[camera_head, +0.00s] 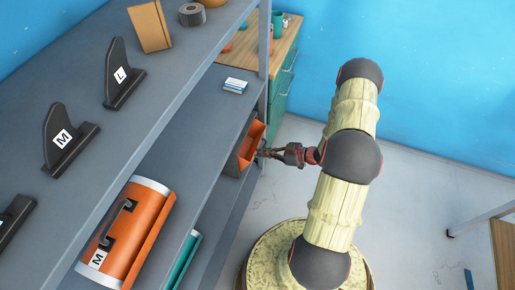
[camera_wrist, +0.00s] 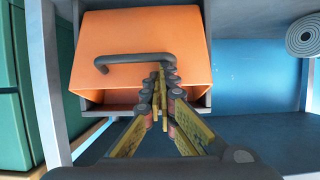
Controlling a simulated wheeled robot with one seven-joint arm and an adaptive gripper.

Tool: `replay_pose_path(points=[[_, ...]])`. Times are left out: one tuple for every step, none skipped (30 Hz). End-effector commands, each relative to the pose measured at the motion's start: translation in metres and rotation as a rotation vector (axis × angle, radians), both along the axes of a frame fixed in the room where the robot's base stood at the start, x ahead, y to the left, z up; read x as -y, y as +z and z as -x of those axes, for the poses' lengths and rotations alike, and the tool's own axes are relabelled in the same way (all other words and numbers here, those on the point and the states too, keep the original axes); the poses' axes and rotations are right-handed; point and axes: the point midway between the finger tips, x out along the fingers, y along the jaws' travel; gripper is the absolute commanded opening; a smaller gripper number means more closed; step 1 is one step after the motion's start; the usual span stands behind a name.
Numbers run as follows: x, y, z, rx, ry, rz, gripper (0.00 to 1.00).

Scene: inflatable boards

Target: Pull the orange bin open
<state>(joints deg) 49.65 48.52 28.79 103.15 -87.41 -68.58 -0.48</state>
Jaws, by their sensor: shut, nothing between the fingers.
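The orange bin (camera_wrist: 140,40) sits in a grey housing on the shelf, with its front face tilted and a dark gap showing below its lower edge in the wrist view. A dark grey bar handle (camera_wrist: 135,59) runs across its front. The orange bin also shows in the head view (camera_head: 251,144), at the shelf's right end. My gripper (camera_wrist: 160,75) is shut, with its fingertips at the right part of the handle. I cannot tell whether they touch it. In the head view my gripper (camera_head: 264,153) reaches the bin from the right.
A grey shelf unit (camera_head: 205,60) holds upright dark fins, an orange cylinder (camera_head: 135,225) and a small white stack (camera_head: 235,86). A green drawer cabinet (camera_head: 282,85) stands behind. A rolled mat (camera_wrist: 303,36) lies right of the bin.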

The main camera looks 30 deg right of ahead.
Motion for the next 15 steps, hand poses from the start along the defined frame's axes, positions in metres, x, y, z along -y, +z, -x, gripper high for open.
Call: replay_pose_path(points=[[0.003,-0.004,0.004,-0.001,-0.001,0.000,0.00],[0.005,-0.005,0.006,-0.001,-0.001,0.000,0.00],[0.007,-0.008,0.009,-0.002,-0.002,-0.001,0.00],[0.008,-0.010,0.010,-0.002,-0.002,-0.001,0.00],[0.009,-0.012,0.011,-0.002,-0.002,-0.001,0.00],[0.011,-0.014,0.013,-0.002,-0.002,0.000,0.00],[0.012,-0.016,0.015,-0.002,-0.002,0.000,0.00],[0.012,-0.018,0.016,-0.003,-0.001,0.000,0.00],[0.013,-0.020,0.018,-0.004,-0.001,0.000,0.00],[0.014,-0.021,0.018,-0.004,-0.001,0.000,0.00],[0.015,-0.023,0.019,-0.004,-0.001,0.000,0.00],[0.015,-0.024,0.020,-0.004,-0.001,0.001,0.00],[0.016,-0.025,0.020,-0.004,-0.001,0.001,0.00],[0.016,-0.026,0.021,-0.004,-0.001,0.001,0.00],[0.016,-0.027,0.021,-0.004,-0.001,0.001,0.00]])
